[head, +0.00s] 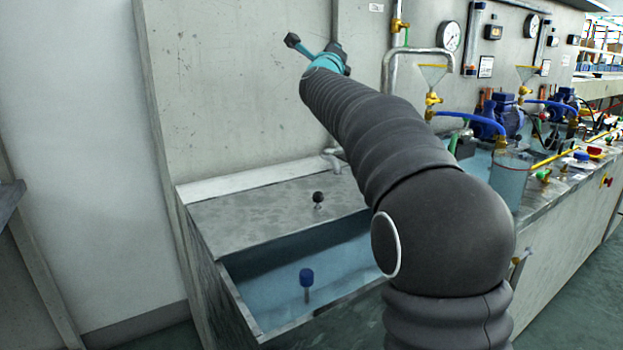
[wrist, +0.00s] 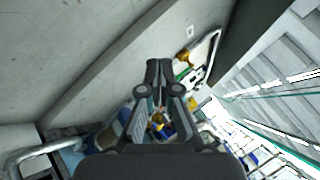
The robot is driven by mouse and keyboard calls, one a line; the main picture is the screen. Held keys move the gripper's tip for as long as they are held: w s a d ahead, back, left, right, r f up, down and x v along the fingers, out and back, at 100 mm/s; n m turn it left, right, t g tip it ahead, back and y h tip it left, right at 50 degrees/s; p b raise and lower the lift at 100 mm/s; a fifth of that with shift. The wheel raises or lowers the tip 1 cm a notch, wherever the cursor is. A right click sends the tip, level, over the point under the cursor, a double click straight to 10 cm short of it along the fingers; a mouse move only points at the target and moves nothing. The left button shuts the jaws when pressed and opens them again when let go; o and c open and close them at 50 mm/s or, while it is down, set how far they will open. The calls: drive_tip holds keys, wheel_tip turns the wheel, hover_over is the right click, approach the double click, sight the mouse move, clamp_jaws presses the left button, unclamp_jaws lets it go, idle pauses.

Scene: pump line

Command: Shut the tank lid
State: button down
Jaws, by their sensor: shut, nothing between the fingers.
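The tank (head: 228,298) stands at the lower left of the head view, with blue water showing in its open front part. The grey tank lid (head: 255,213) lies flat over the back part and carries a black knob (head: 318,197). My arm hides the tank's right side. My gripper (wrist: 159,66) is shut and empty in the wrist view, with its fingertips together. In the head view my arm's end is high in front of the wall, above and apart from the lid; the fingers are hard to make out there.
A blue-topped post (head: 306,277) stands in the tank's opening. A bent pipe (head: 334,157) is behind the lid. To the right are a clear vessel (head: 509,180), blue pumps (head: 500,115), hoses and gauges (head: 449,37). The wall left of my arm is bare.

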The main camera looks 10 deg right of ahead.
drive_tip(key=w+a+n+y, duration=0.1)
drive_tip(key=a+n+y, duration=0.6)
drive_tip(key=n, duration=0.4)
drive_tip(key=n+g+y, duration=0.3)
drive_tip(key=n+g, duration=1.4)
drive_tip(key=n, duration=0.8)
hover_over(306, 202)
drive_tip(key=s, duration=0.1)
wheel_tip(306, 202, down, 16)
drive_tip(key=x, duration=0.3)
drive_tip(key=b+x, duration=0.1)
drive_tip(key=x, duration=0.2)
drive_tip(key=d+x, duration=0.1)
drive_tip(key=x, duration=0.3)
drive_tip(key=shift+f+b, duration=0.1)
drive_tip(key=shift+b, duration=0.2)
drive_tip(key=shift+s+d+f+b, duration=0.2)
drive_tip(key=shift+s+d, duration=0.2)
drive_tip(key=shift+s, duration=0.2)
drive_tip(key=shift+s+d+f+b, duration=0.1)
drive_tip(key=shift+s+d+b, duration=0.05)
drive_tip(key=shift+s+d, duration=0.35)
drive_tip(key=shift+s+d+f, duration=0.1)
drive_tip(key=shift+s+d, duration=0.1)
drive_tip(key=shift+s, duration=0.25)
